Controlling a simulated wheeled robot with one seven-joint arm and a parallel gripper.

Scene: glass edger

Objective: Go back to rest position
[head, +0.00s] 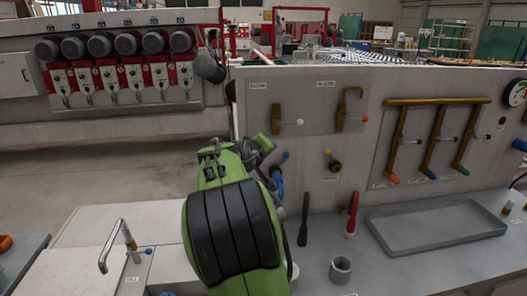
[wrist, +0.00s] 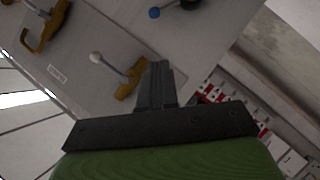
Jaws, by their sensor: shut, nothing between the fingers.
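My gripper (wrist: 158,72) shows in the wrist view with its dark fingers together and nothing between them. It points at the machine's upright panel (wrist: 90,112), which appears tilted in that view. A brass valve (wrist: 127,88) with a white-knobbed lever (wrist: 96,57) is just left of the fingers in the picture. A blue knob (wrist: 154,13) is above them. In the head view my green arm with black bands fills the middle and hides my gripper. How far the fingers are from the panel is not clear.
The panel carries brass valves (head: 341,118), brass pipes with levers (head: 400,130) and a gauge (head: 515,93). On the grey bench stand a red-handled tool (head: 352,213), a black-handled tool (head: 304,222), a cup (head: 341,268) and a shallow tray (head: 440,236). A bent tap (head: 118,240) stands left.

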